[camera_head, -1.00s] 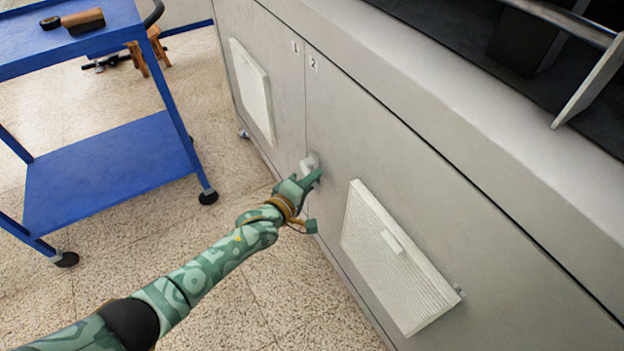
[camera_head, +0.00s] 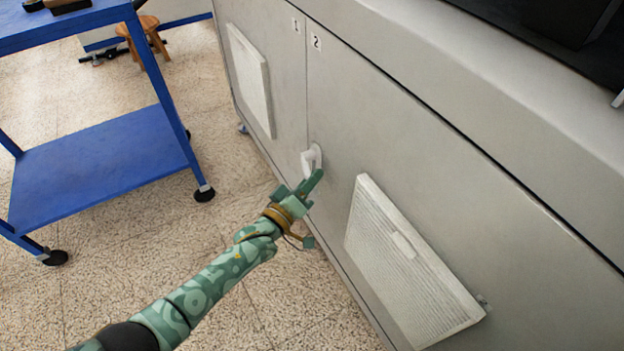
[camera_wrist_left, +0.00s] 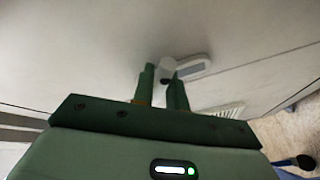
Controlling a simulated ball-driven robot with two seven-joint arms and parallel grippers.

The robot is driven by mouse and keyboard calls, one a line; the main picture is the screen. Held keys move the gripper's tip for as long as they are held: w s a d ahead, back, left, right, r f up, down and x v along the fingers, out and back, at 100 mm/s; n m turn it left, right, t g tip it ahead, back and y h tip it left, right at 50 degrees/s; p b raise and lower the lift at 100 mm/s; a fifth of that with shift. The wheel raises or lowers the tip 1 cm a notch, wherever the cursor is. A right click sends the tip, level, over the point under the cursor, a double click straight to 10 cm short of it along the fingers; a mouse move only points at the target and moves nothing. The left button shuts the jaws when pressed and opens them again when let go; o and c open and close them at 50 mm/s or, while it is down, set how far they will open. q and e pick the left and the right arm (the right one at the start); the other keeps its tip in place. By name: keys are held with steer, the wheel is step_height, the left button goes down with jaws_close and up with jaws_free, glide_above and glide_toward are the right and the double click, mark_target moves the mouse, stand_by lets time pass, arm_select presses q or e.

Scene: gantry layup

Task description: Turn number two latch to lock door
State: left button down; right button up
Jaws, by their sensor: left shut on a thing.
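The number two latch (camera_head: 308,162) is a small white handle on a round base at the left edge of the grey door marked 2 (camera_head: 400,140), beside the seam with door 1. My left gripper (camera_head: 309,187), green, reaches it from below left. In the left wrist view the latch (camera_wrist_left: 194,66) shows just beyond my two fingertips (camera_wrist_left: 164,75). The fingers are shut on the latch, with a narrow gap between them; the contact itself is partly hidden. The door lies flush with its neighbour as far as I can see. My right gripper is not in view.
A white louvred vent panel (camera_head: 405,265) stands out from door 2, right of my gripper. Another panel (camera_head: 250,80) is on door 1. A blue cart (camera_head: 100,160) stands at left, with a wooden stool (camera_head: 145,38) behind. Speckled floor between cart and cabinet is clear.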

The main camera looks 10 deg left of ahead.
arm_select(q)
steer(key=shift+f, duration=0.15)
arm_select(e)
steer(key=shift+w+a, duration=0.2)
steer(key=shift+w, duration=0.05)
arm_select(q)
steer(key=c, duration=1.4)
jaws_free()
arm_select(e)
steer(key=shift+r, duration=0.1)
